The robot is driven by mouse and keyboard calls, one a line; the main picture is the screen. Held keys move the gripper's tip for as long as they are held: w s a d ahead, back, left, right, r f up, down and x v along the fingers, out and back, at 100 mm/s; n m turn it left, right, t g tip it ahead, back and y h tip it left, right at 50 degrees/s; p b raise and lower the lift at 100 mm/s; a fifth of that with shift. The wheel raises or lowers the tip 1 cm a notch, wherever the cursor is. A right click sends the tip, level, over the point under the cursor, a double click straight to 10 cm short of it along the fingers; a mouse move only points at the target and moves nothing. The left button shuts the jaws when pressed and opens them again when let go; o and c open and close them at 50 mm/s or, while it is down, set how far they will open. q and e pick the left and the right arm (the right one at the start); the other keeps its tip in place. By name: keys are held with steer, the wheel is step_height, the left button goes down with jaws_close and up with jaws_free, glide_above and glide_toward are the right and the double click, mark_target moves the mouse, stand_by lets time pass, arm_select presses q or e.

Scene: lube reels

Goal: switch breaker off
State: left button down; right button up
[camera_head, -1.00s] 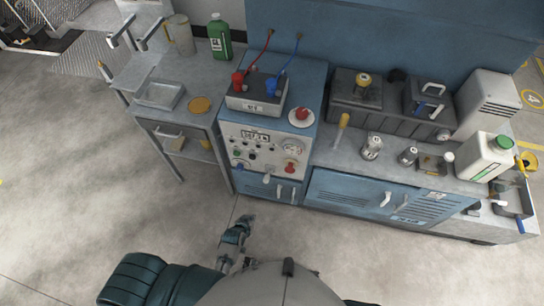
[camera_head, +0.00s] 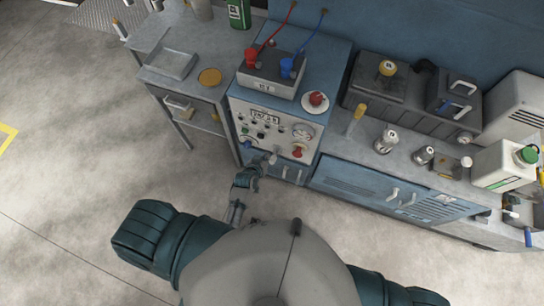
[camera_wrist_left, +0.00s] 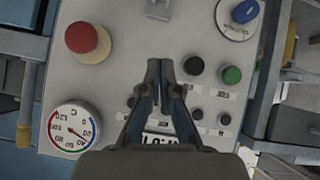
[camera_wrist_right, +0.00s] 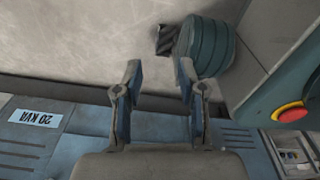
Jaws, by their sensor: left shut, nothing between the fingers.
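The control panel (camera_head: 272,128) is the front of a blue cabinet in the head view. A pale grey lever (camera_head: 270,158), which looks like the breaker, sits at its lower edge. In the left wrist view a grey lever part (camera_wrist_left: 160,8) shows at the top edge, cut off. My left gripper (camera_head: 254,170) is just in front of the panel's lower part, below the lever. In the left wrist view my left gripper (camera_wrist_left: 160,66) is shut and empty, pointing at the panel. My right gripper (camera_wrist_right: 160,70) is open and empty, away from the panel.
The panel also has a red knob (camera_wrist_left: 86,40), a gauge (camera_wrist_left: 70,129), a blue selector (camera_wrist_left: 243,12) and black and green buttons (camera_wrist_left: 231,75). A power supply (camera_head: 272,74) and a red mushroom button (camera_head: 316,99) stand on top. The floor at left is clear.

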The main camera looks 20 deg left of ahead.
arm_select(q)
steer(key=b, duration=0.2)
glide_above(272, 159)
steer(key=w+a, duration=0.1)
steer(key=w, duration=0.1)
step_height(272, 159, down, 5)
steer(key=shift+s+d+f, duration=0.1)
steer(key=shift+s+f, duration=0.15)
steer(key=shift+f, duration=0.35)
steer(key=shift+s+d+f, duration=0.1)
steer(key=shift+s+f, duration=0.15)
steer(key=shift+f, duration=0.3)
steer(key=shift+s+d+f, duration=0.2)
steer(key=shift+s+f, duration=0.2)
steer(key=shift+f, duration=0.2)
arm_select(e)
steer(key=w+a+r, duration=0.1)
steer(key=w+r, duration=0.2)
steer(key=w, duration=0.3)
steer(key=shift+w+a, duration=0.15)
steer(key=shift+w, duration=0.2)
arm_select(q)
steer(key=shift+b, duration=0.45)
